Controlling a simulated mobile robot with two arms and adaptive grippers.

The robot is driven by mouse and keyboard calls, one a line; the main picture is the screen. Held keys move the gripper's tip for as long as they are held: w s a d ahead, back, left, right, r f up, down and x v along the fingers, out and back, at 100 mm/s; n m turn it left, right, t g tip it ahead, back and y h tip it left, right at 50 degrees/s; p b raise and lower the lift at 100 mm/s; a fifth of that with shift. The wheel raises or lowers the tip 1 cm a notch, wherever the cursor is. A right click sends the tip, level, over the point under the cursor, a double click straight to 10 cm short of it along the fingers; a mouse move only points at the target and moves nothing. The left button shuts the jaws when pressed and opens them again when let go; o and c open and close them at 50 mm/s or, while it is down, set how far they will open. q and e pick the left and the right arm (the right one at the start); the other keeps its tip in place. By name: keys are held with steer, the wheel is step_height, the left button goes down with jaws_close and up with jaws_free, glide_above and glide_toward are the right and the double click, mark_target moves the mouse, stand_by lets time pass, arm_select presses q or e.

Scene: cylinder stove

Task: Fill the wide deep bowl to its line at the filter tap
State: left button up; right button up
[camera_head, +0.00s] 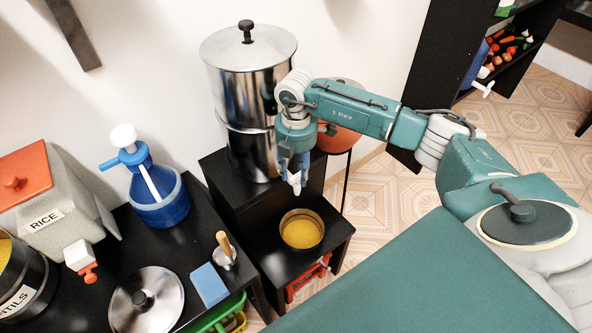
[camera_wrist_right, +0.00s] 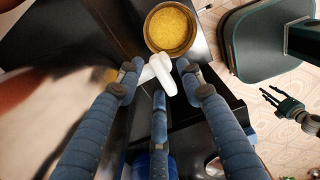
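The wide bowl (camera_head: 302,231), dark-rimmed with yellow inside, stands on the low black step below the steel filter (camera_head: 245,80). It also shows at the top of the right wrist view (camera_wrist_right: 170,28). I see no clear line or water level in it. My right gripper (camera_head: 295,172) points down in front of the filter, above the bowl. Its blue fingers surround a white piece, apparently the filter tap (camera_wrist_right: 162,72); whether they press on it is unclear. A small dark gripper, apparently my left (camera_wrist_right: 274,98), shows with spread fingers and looks empty.
The black counter holds a blue jug (camera_head: 160,199), a rice box (camera_head: 62,190), a steel lid (camera_head: 146,300) and a blue block (camera_head: 209,285). An orange-topped stool (camera_head: 338,138) stands behind my right arm. A black shelf (camera_head: 432,75) is farther back, with tiled floor in front.

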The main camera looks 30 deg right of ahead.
jaws_close()
arm_select(q)
steer(key=shift+s, duration=0.45)
steer(key=shift+f, duration=0.2)
arm_select(e)
steer(key=shift+n, duration=0.4)
steer(key=n+b, duration=0.1)
steer(key=n, duration=0.2)
steer(key=shift+a+n+b, duration=0.1)
steer(key=shift+n+b, duration=0.2)
steer(key=shift+b, duration=0.1)
arm_select(q)
step_height(320, 180, down, 3)
steer(key=shift+w+f+b, duration=0.1)
steer(key=shift+b, duration=0.75)
arm_select(e)
steer(key=n, duration=0.5)
steer(key=shift+s+a, duration=0.1)
jaws_free()
arm_select(q)
steer(key=shift+a, duration=0.1)
arm_select(e)
steer(key=shift+r, duration=0.1)
